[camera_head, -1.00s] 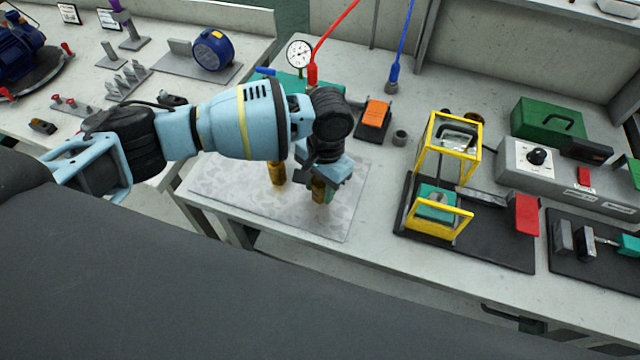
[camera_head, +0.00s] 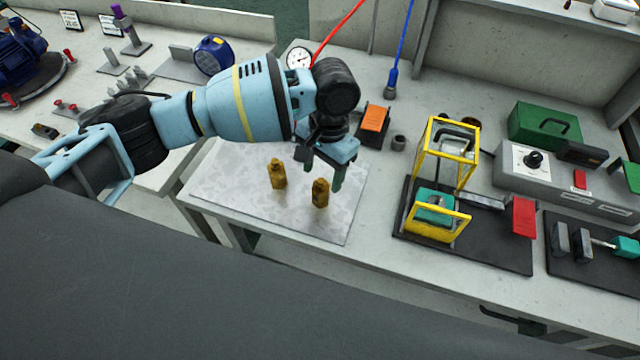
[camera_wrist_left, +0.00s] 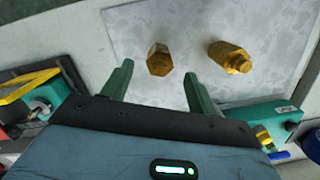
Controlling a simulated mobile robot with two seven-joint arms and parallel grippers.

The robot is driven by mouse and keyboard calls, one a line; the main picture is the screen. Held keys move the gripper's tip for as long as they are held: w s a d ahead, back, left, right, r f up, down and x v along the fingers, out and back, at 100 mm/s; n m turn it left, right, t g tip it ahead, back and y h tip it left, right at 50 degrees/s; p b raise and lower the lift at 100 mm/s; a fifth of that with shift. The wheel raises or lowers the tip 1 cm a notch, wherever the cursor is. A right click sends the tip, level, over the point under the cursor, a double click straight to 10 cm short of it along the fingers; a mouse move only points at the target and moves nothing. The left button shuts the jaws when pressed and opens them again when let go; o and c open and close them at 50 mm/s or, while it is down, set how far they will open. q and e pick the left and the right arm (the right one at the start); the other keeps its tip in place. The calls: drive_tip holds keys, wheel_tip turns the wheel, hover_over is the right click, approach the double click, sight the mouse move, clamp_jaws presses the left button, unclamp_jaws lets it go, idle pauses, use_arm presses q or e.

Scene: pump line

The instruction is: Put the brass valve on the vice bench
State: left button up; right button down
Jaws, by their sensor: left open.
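In the left wrist view the right valve (camera_wrist_left: 159,62) lies beyond and between the fingertips, and the left valve (camera_wrist_left: 230,57) is to the right. My left gripper (camera_head: 325,172) is open and empty, just behind and above the right valve; its green fingers also show in the left wrist view (camera_wrist_left: 157,82). A small vice with grey jaws (camera_head: 575,243) is on a dark plate at the right. My right gripper is not in view.
A yellow-framed fixture (camera_head: 447,157) on a black base is right of the mat. A pressure gauge (camera_head: 299,58) and hoses are at the back. The mat's front is clear.

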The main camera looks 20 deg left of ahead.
use_arm(q)
drive_tip(key=r, duration=0.5)
drive_tip(key=shift+w+d+r, duration=0.15)
drive_tip(key=shift+w+r, duration=0.15)
drive_tip(key=shift+r, duration=0.05)
